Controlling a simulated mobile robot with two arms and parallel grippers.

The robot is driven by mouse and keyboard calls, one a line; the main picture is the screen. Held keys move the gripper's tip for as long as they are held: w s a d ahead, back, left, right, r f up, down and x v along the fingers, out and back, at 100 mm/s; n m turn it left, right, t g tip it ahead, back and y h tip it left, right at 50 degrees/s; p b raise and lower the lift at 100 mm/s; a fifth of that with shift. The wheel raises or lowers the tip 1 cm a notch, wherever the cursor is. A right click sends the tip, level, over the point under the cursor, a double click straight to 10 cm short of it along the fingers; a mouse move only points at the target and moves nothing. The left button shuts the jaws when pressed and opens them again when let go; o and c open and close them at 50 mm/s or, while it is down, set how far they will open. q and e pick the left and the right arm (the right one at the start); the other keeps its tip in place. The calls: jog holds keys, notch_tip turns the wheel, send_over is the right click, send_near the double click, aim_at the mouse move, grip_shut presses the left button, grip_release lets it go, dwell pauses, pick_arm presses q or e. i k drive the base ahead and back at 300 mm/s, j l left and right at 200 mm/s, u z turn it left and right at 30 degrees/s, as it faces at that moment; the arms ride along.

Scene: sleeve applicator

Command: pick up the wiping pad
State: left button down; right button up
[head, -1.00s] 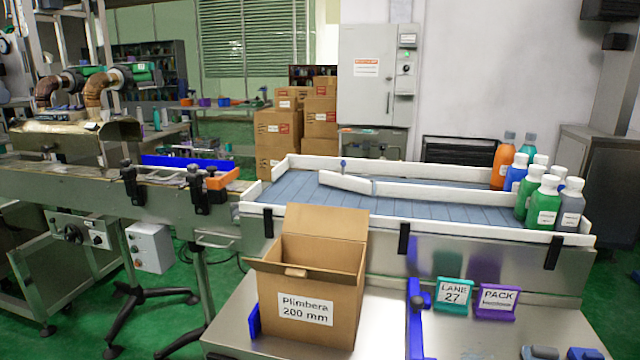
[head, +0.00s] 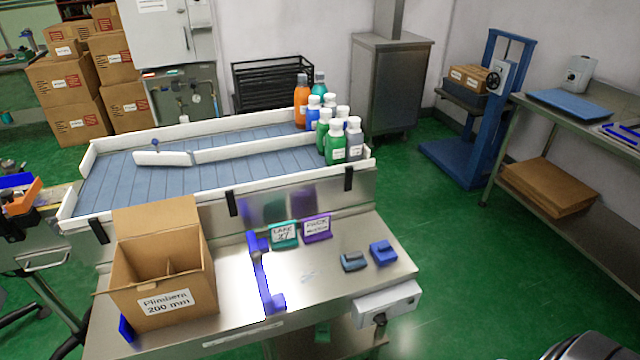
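Two small block-like items lie on the right part of the steel table (head: 330,285). One is a grey-blue item (head: 353,261) and the other, just to its right, is a bright blue item (head: 383,252). They are apart from each other. Either could be the wiping pad; I cannot tell which at this size. Neither of my grippers is in view.
An open carton (head: 165,275) stands on the table's left, beside a blue upright guide (head: 263,275). Teal (head: 285,234) and purple (head: 317,228) signs stand behind. Several bottles (head: 335,140) stand on the conveyor (head: 120,190).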

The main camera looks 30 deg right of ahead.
aim_at(353, 260)
jog(key=z, duration=1.15)
